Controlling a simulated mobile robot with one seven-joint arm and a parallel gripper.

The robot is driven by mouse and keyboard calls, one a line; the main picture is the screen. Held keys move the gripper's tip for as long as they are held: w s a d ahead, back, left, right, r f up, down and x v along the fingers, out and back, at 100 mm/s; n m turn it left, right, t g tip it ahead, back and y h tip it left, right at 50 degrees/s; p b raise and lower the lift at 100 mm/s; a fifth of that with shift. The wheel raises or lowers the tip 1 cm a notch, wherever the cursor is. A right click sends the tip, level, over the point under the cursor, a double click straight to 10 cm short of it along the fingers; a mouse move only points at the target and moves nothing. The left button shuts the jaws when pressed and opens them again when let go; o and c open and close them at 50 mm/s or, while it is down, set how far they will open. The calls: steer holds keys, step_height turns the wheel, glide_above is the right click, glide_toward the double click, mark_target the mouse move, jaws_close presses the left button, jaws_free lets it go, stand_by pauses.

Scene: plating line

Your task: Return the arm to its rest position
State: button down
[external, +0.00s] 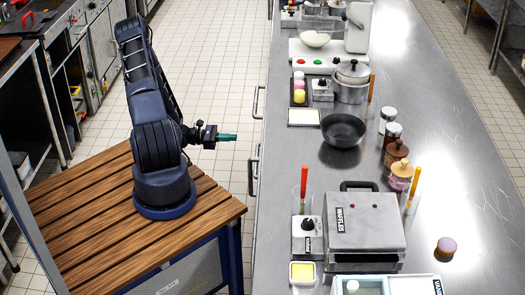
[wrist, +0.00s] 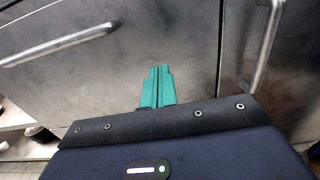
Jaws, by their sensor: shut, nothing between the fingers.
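My gripper (external: 228,137) shows in the external view at the end of my folded arm, above the gap between the wooden platform and the steel counter. Its green fingers are together and hold nothing. The fingers (wrist: 157,87) also show in the wrist view, closed side by side, pointing toward the grey cabinet front. My arm is bent, with its upper part raised over its round base on the slatted platform (external: 90,215). The gripper is apart from all objects on the counter.
The steel counter (external: 460,200) carries a waffle maker (external: 365,222), a dark bowl (external: 343,131), a pot (external: 351,88) and jars. Cabinet handles (external: 253,170) stick out from its front. The wrist view shows handles (wrist: 60,46) close by. Tiled floor (external: 215,60) lies open beyond the platform.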

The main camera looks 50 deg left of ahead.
steer(key=s+d+r+m+g+y, duration=0.1)
steer(key=d+r+m+g, duration=0.35)
steer(key=r, duration=0.55)
steer(key=s+d+r+m+g+y, duration=0.15)
steer(key=d+r+m+g, duration=0.35)
steer(key=r, duration=0.6)
steer(key=s+d+r+m+g+y, duration=0.1)
steer(key=d+r+m+g+y, duration=0.1)
steer(key=d+r+m+g, duration=0.45)
steer(key=s+d+r+m+t+y, duration=0.4)
steer(key=s+r, duration=0.5)
steer(key=r, duration=0.3)
steer(key=s+d+r+m+t+y, duration=0.3)
steer(key=s+r+m, duration=0.4)
steer(key=s+r, duration=0.3)
step_height(320, 180, up, 3)
steer(key=d+y, duration=0.1)
steer(key=d, duration=0.1)
steer(key=shift+d+t, duration=0.4)
